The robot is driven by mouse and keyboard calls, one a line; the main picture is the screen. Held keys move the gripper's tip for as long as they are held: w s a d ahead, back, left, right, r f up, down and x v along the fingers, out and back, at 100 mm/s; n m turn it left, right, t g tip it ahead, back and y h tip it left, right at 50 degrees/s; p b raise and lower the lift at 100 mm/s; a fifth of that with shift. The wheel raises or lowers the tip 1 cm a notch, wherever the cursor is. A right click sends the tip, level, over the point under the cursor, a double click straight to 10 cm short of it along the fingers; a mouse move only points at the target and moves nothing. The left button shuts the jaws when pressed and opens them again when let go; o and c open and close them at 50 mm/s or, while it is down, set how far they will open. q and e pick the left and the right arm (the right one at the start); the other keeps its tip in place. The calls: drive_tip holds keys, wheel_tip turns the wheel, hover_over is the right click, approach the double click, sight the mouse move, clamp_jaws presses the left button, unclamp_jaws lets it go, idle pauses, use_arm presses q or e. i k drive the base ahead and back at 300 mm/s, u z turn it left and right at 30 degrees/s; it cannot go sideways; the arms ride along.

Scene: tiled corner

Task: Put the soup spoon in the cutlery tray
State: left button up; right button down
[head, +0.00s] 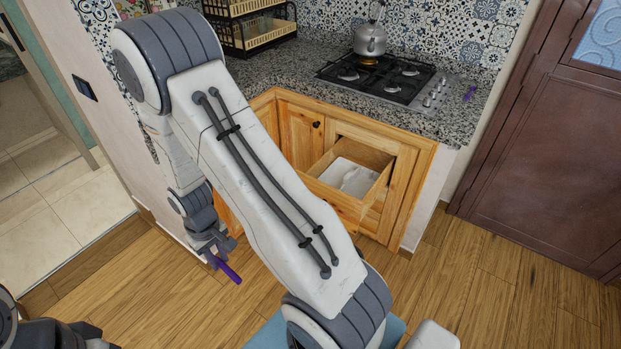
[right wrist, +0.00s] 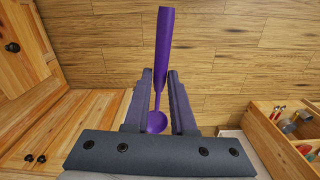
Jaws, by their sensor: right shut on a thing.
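A purple spoon (right wrist: 165,50), taken as the soup spoon, is held between the two fingers of my right gripper (right wrist: 160,95). Its bowl (right wrist: 157,122) sits between the fingers and its thick handle sticks out beyond them. In the head view my right gripper (head: 212,252) hangs over the floor, left of the cabinet, with the purple handle (head: 229,271) pointing down to the right. The white cutlery tray (head: 352,178) lies in the open drawer, partly hidden. Dark parts of my left arm show at the bottom left; its fingers are not clear.
The wooden drawer (head: 325,197) is pulled out below the counter; the right wrist view shows cutlery in it. A stove (head: 376,80) with a kettle (head: 370,38), a basket rack (head: 250,30) and a small purple object (head: 470,93) stand on the counter. The floor in front is clear.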

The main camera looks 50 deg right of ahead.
sight(335, 182)
drive_tip(key=u, duration=0.05)
drive_tip(key=i, duration=1.4)
drive_tip(key=z, duration=0.95)
drive_tip(key=i, duration=0.85)
drive_tip(key=z, duration=1.1)
drive_tip(key=i, duration=0.3)
drive_tip(key=z, duration=0.25)
